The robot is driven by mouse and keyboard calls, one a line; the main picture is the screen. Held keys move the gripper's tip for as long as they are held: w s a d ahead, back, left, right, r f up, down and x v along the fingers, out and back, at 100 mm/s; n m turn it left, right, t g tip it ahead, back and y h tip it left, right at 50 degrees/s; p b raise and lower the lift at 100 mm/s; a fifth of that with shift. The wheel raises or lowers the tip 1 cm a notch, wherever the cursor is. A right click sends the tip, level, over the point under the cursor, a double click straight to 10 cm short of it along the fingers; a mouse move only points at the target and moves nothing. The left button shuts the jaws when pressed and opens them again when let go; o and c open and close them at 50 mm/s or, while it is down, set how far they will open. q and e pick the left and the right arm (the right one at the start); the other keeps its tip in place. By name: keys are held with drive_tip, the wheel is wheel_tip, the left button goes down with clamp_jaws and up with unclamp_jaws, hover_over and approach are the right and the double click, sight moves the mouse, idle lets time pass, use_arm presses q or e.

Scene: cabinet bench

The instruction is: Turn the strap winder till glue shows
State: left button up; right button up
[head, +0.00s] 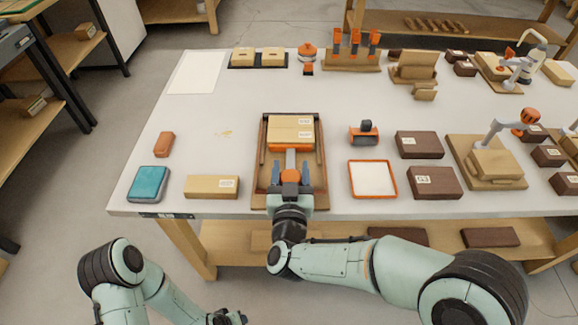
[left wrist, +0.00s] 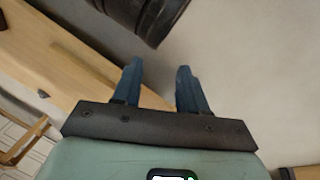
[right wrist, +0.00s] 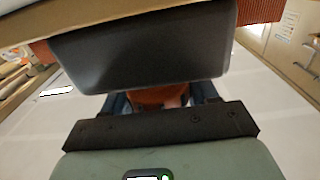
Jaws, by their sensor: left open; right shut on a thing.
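Two pale wooden blocks (head: 291,128) with white labels lie together in a wooden tray (head: 259,196) on the bench. An orange strap (head: 272,148) runs along their near side. The strap winder (head: 291,160) is a grey body with an orange knob (head: 291,176); its body (right wrist: 140,55) fills the top of the right wrist view. My right gripper (head: 291,191) is shut on the knob (right wrist: 155,97), its fingers at both sides. I cannot make out glue at the blocks' seam. My left gripper (left wrist: 158,85) is open and empty, low in front of the bench.
Left of the tray are a labelled wooden block (head: 211,187), a teal pad box (head: 148,183) and an orange-brown block (head: 164,144). Right are an orange-rimmed white tray (head: 373,180), an orange-and-black tool (head: 364,133) and dark boxes (head: 419,145). The bench's left middle is mostly clear.

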use_arm(q)
drive_tip(key=shift+s+d+r, duration=0.15)
drive_tip(key=shift+s, duration=0.2)
use_arm(e)
drive_tip(key=shift+r+m+h, duration=0.1)
drive_tip(key=shift+m+h, duration=0.2)
drive_tip(key=shift+h, duration=0.1)
drive_tip(key=o, duration=1)
drive_tip(key=shift+w, duration=0.1)
drive_tip(key=shift+c, duration=0.2)
use_arm(q)
drive_tip(key=shift+s+d+r+g+p, duration=0.2)
drive_tip(key=shift+s+d+r+p, duration=0.15)
drive_tip(key=shift+s, duration=0.2)
drive_tip(key=shift+s+d+r+g+p, duration=0.2)
drive_tip(key=shift+s+r+p, duration=0.2)
drive_tip(key=shift+s, duration=0.1)
use_arm(e)
drive_tip(key=s, duration=1.3)
drive_tip(key=shift+s+a, duration=0.25)
drive_tip(key=shift+a, duration=0.1)
